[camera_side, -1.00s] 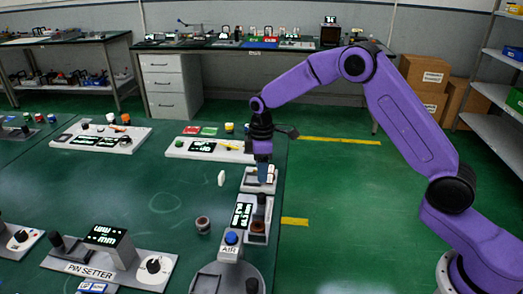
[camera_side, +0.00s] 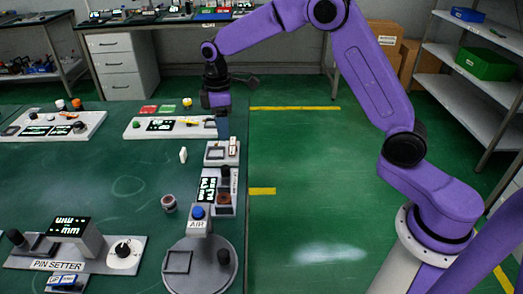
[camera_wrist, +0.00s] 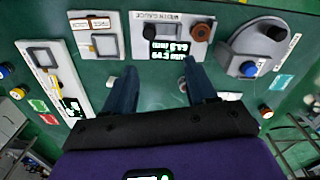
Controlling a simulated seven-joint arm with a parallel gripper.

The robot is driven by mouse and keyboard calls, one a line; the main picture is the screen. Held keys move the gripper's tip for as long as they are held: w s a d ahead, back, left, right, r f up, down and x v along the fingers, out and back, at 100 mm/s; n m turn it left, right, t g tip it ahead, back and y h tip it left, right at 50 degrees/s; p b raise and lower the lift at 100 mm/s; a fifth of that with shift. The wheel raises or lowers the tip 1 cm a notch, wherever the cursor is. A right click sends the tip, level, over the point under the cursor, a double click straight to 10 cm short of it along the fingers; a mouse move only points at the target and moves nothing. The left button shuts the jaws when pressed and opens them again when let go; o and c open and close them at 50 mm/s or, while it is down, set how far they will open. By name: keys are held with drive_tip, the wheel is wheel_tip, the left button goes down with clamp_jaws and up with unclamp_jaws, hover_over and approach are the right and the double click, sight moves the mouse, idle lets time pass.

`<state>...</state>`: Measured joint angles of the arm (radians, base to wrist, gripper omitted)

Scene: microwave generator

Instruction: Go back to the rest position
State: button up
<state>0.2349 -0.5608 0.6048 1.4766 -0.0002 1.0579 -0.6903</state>
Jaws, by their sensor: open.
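My gripper (camera_side: 220,122) hangs with its fingers pointing down at the back end of the row of devices along the table's right edge. In the wrist view my gripper (camera_wrist: 160,82) has its two blue fingers wide apart, with bare green table and no held object between them. My purple arm is bent, with its elbow raised high near the top of the side view. A small grey device with a square frame (camera_side: 216,152) is close to the fingertips; I cannot tell the exact gap.
A gauge with a lit display (camera_side: 207,190) and a round-based device (camera_side: 178,262) stand nearer the camera. A small white piece (camera_side: 183,155) and a round jar (camera_side: 169,203) are on the table. The pin setter (camera_side: 120,255) is at front left. Floor right of the table is clear.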

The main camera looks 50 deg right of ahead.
drive_tip(key=s+r, duration=0.2)
drive_tip(key=s, duration=1.2)
drive_tip(key=s+r, duration=0.3)
drive_tip(key=s, duration=1)
drive_tip(key=s+d+f, duration=0.1)
drive_tip(key=s+d, duration=0.1)
drive_tip(key=s, duration=0.3)
drive_tip(key=s+d+n, duration=0.1)
drive_tip(key=s+d, duration=0.2)
drive_tip(key=s, duration=0.3)
drive_tip(key=shift+d+f, duration=0.25)
drive_tip(key=shift+f, duration=0.1)
